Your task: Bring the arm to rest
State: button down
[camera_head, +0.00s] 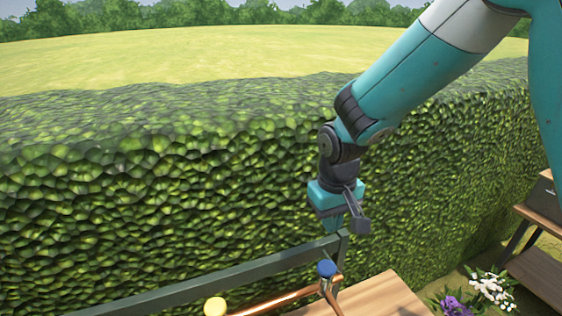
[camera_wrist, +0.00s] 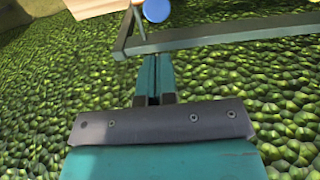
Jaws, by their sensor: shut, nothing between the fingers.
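My arm reaches in from the upper right in the head view, in front of a green hedge. My gripper (camera_head: 341,224) hangs at its end, pointing down, close to the end of a dark grey rail. The wrist view shows the two teal fingers of my gripper (camera_wrist: 153,60) together with nothing between them. Their tips are close to the rail in that picture; I cannot tell whether they touch it.
The dark rail (camera_head: 230,278) runs above a wooden top (camera_head: 385,297). A copper pipe (camera_head: 275,302) has a blue knob (camera_head: 326,268) and a yellow knob (camera_head: 215,306). White flowers (camera_head: 492,288), purple flowers (camera_head: 453,305) and a wooden shelf (camera_head: 540,272) are at right. The hedge (camera_head: 150,190) stands behind.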

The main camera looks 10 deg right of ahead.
jog(key=s+a+r+n+y+b, duration=0.2)
jog(key=s+r, duration=0.1)
jog(key=s, duration=0.7)
jog(key=s+a+r+n+y+b, duration=0.2)
jog(key=s+r+b, duration=0.1)
jog(key=s, duration=0.7)
jog(key=shift+r+n+b, duration=0.3)
jog(key=shift+r+n, duration=0.1)
jog(key=shift+r, duration=0.2)
